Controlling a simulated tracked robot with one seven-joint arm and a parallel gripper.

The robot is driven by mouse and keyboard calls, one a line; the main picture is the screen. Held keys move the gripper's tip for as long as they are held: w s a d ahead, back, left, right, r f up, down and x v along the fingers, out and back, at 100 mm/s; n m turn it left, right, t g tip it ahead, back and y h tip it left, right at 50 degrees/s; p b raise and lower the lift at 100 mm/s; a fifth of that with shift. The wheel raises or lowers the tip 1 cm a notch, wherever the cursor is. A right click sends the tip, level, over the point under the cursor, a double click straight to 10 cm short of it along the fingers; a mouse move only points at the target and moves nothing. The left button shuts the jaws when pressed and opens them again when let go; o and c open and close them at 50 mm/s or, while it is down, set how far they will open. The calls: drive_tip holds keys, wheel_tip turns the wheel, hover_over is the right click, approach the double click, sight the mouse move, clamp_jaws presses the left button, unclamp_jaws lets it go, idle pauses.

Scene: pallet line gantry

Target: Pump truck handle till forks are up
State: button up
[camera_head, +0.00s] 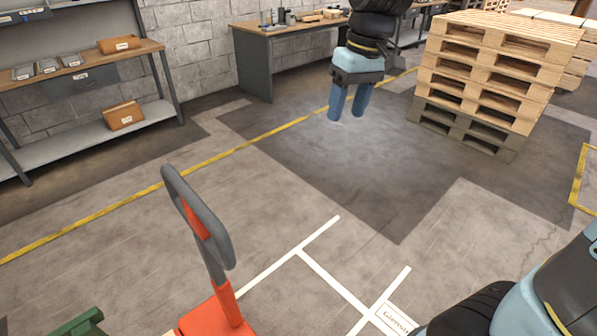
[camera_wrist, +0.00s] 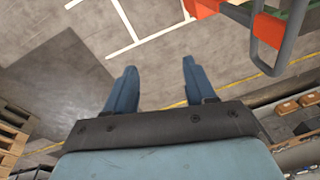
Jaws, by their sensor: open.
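The pallet truck's handle (camera_head: 199,222) is a grey loop on an orange-red stem, standing upright and leaning slightly, at the lower left of the head view. The orange truck body (camera_head: 210,318) shows below it, cut by the frame edge. The forks are not visible. My gripper (camera_head: 347,115) is in the air at the upper middle, well to the right of the handle and apart from it. Its blue fingers are spread with nothing between them. In the wrist view the handle loop (camera_wrist: 272,45) is at the upper right, beyond the open fingers (camera_wrist: 158,78).
A pallet stack (camera_head: 490,80) stands at the right. A workbench (camera_head: 290,50) and a shelf (camera_head: 90,80) with orange boxes line the wall. A green object (camera_head: 80,324) is at the lower left. The floor between handle and gripper is clear, with white and yellow lines.

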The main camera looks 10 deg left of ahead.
drive_tip(key=a+f+n+g, duration=0.2)
drive_tip(key=a+f, duration=0.2)
drive_tip(key=a, duration=0.4)
drive_tip(key=w+x, duration=0.2)
drive_tip(key=x, duration=1.1)
drive_tip(key=shift+s+f+h, duration=0.2)
drive_tip(key=shift+s+h, duration=0.1)
drive_tip(key=shift+s, duration=0.15)
drive_tip(key=shift+c, duration=0.4)
clamp_jaws()
drive_tip(key=shift+o, duration=0.4)
unclamp_jaws()
wheel_tip(320, 180, up, 14)
drive_tip(key=w+d, duration=0.1)
drive_tip(key=shift+w+d+f, duration=0.2)
drive_tip(key=shift+w+d, duration=0.05)
drive_tip(key=shift+w, duration=0.15)
